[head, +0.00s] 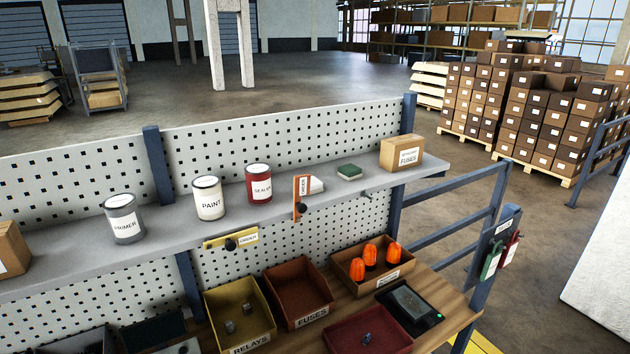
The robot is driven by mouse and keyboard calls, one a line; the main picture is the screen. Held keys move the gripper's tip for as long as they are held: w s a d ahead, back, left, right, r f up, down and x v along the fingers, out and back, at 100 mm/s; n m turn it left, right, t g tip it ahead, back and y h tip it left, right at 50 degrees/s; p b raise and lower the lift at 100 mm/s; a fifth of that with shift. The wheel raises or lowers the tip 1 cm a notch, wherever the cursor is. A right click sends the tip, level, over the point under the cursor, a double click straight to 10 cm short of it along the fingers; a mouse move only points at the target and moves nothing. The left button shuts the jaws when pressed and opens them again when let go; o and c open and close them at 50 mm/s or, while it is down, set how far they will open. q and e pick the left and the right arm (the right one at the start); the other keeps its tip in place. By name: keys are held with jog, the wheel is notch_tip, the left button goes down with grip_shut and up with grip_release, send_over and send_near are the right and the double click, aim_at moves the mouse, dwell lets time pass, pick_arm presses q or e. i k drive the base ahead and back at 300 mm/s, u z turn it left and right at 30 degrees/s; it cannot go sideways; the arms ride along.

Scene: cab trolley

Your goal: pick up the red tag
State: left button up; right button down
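The red tag (509,250) hangs at the right end of the trolley, on the outer side of a blue post (482,270). It has a white label and hangs below a dark plate (502,225) with small lettering. A green tag (491,260) with a white label hangs just left of it. The two tags are close together; I cannot tell whether they touch. How the red tag is hung is too small to make out. Neither of my grippers can be made out in the head view.
A grey shelf (338,193) holds cans, a fuses box (401,153) and a green block (349,172). Below, a wooden worktop (448,296) carries bins, orange beacons (370,255) and a dark scale-like device (409,308). Blue rails (455,187) extend behind the tags.

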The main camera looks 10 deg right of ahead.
aim_at(507, 255)
jog(key=z, duration=1.95)
jog(key=k, duration=0.55)
jog(key=z, duration=0.75)
jog(key=i, duration=1.1)
jog(key=u, duration=1.25)
jog(key=i, duration=0.95)
jog(key=u, duration=0.95)
